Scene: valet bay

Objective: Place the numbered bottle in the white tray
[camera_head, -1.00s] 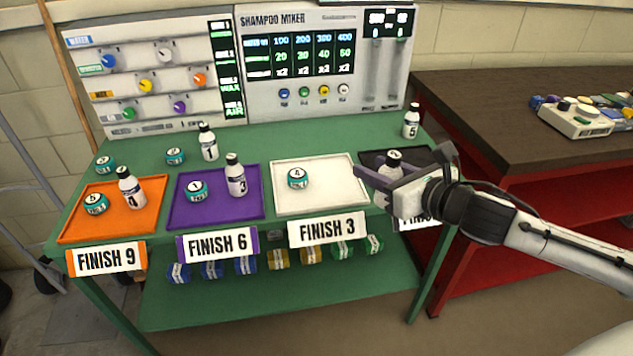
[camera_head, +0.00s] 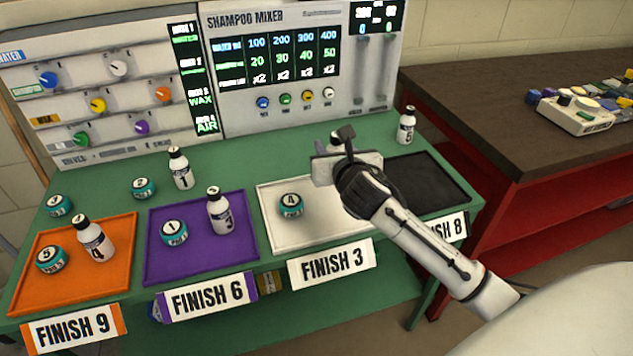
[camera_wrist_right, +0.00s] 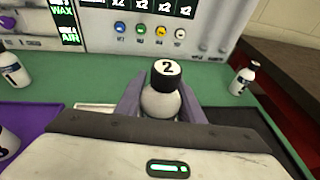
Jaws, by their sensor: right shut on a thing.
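The white bottle with a black cap marked 2 (camera_wrist_right: 165,85) stands between the fingers of my right gripper (camera_wrist_right: 160,105), which is shut on it. In the head view the right gripper (camera_head: 345,155) is above the back right part of the white tray (camera_head: 290,235); the bottle's dark cap (camera_head: 343,134) shows just behind it, and the rest is hidden. A teal tin marked 4 (camera_head: 291,205) lies in the white tray, left of my gripper. The white tray's sign reads FINISH 3. My left gripper is not in view.
An empty black tray (camera_head: 425,175) is to the right. The purple tray (camera_head: 200,265) holds tin 1 and bottle 3; the orange tray (camera_head: 75,290) holds tin 5 and bottle 4. Bottle 5 (camera_head: 406,125) stands at the back right. The mixer panel (camera_head: 280,100) rises behind.

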